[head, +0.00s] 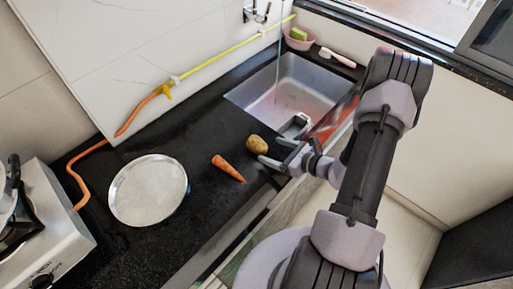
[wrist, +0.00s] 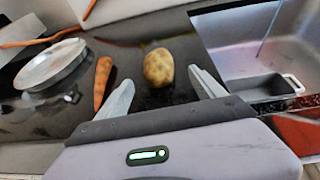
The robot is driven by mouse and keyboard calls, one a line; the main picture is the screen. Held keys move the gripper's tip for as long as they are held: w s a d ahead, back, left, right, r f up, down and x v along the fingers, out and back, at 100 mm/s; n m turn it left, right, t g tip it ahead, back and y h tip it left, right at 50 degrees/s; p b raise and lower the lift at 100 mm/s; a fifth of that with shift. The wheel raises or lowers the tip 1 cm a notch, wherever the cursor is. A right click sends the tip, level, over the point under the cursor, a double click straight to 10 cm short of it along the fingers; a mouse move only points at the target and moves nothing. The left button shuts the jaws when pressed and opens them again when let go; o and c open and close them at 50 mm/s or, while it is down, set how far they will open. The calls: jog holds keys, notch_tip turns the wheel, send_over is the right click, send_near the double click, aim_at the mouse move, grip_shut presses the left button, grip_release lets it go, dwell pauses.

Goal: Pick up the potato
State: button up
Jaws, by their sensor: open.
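The potato (head: 257,144) is brown and rounded and lies on the black counter (head: 215,215), between the carrot and the sink. In the wrist view the potato (wrist: 158,67) sits just beyond my fingertips, about midway between them. My gripper (head: 275,152) is open and empty, close to the potato on its front right side. In the wrist view my gripper (wrist: 157,81) shows its two grey fingers spread apart. I cannot tell how high the fingers are above the counter.
An orange carrot (head: 228,168) lies left of the potato; in the wrist view the carrot (wrist: 102,82) is near my left finger. A round metal plate (head: 148,190) is farther left, beside a white stove (head: 45,225). The sink (head: 290,88) opens behind and right of the potato.

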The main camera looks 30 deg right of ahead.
aim_at(265, 147)
jog(key=b+x, duration=0.2)
jog(key=x, duration=0.4)
jog(key=shift+w+a, duration=0.15)
jog(key=shift+a, duration=0.05)
jog(key=c, duration=1.5)
